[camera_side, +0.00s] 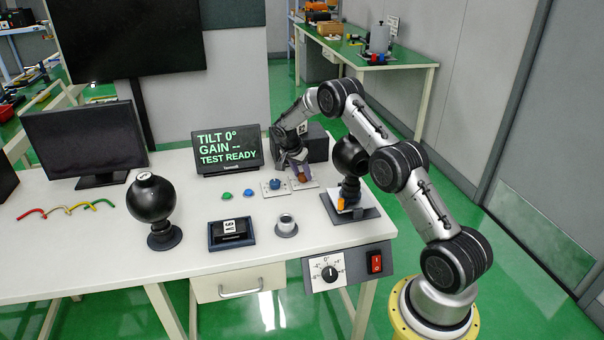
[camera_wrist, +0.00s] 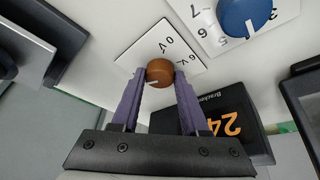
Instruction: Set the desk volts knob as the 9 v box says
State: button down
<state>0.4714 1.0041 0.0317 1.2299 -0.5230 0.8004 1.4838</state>
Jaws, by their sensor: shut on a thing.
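My gripper (camera_side: 299,172) is at the small brown knob (camera_side: 303,177) at the back of the white desk. In the wrist view, the purple fingers of my gripper (camera_wrist: 159,76) are shut on the brown knob (camera_wrist: 159,71), one on each side. A short pale mark shows on the knob's lower left side. A dark box (camera_side: 317,143) with a small white label stands behind my gripper; I cannot read the label.
A blue knob (camera_wrist: 243,15) on a numbered plate (camera_wrist: 205,25) is close beside. A black display (camera_wrist: 240,105) with orange digits is near the right finger. A screen (camera_side: 227,149) reads TILT 0°, GAIN --, TEST READY. A black ball (camera_side: 150,197) on a stand is left.

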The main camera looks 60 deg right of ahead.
jog(key=shift+n, duration=0.3)
jog(key=n+t, duration=0.1)
jog(key=n, duration=0.1)
jog(key=shift+s+n, duration=0.15)
jog(key=shift+n, duration=0.25)
jog(key=n+t, duration=0.2)
jog(key=n, duration=0.2)
jog(key=shift+s+y, duration=0.1)
jog(key=shift+y, duration=0.3)
jog(key=n+t+y, duration=0.1)
jog(key=n, duration=0.3)
jog(key=shift+s+d, duration=0.1)
jog(key=n+y, duration=0.1)
jog(key=n, duration=0.2)
jog(key=shift+d+n+t, duration=0.1)
jog(key=shift+n+t, duration=0.3)
jog(key=n+y, duration=0.1)
jog(key=n, duration=0.2)
jog(key=n+y, duration=0.2)
jog(key=n, duration=0.2)
jog(key=shift+d, duration=0.2)
jog(key=n+y, duration=0.1)
jog(key=n, duration=0.3)
jog(key=shift+d+n+g, duration=0.15)
jog(key=shift+n+g, duration=0.15)
jog(key=shift+g, duration=0.1)
jog(key=shift+n+g+y, duration=0.5)
jog(key=shift+n+y, duration=0.2)
jog(key=shift+n, duration=0.9)
